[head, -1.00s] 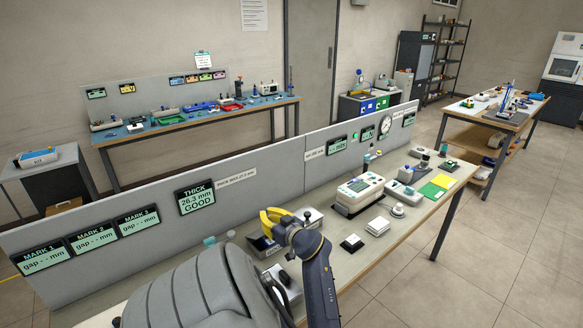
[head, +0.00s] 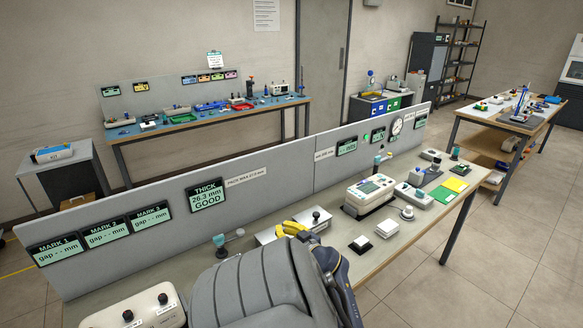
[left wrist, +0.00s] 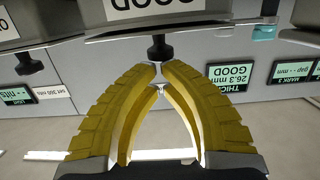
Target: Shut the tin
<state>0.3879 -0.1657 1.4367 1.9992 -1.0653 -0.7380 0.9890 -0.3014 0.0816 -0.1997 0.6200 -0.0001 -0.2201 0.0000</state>
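My left gripper (head: 297,228), with yellow fingers, is over silver-grey metal boxes on the near bench in the head view. One box (head: 266,236) shows beside it, partly hidden, and a dark knob (head: 316,214) stands just beyond. My right gripper is out of view.
A grey partition (head: 260,185) with displays runs behind the boxes. A white control box (head: 135,310) stands at the lower left. A white instrument (head: 370,192) and a small white block (head: 387,228) stand to the right. Bare bench shows between them.

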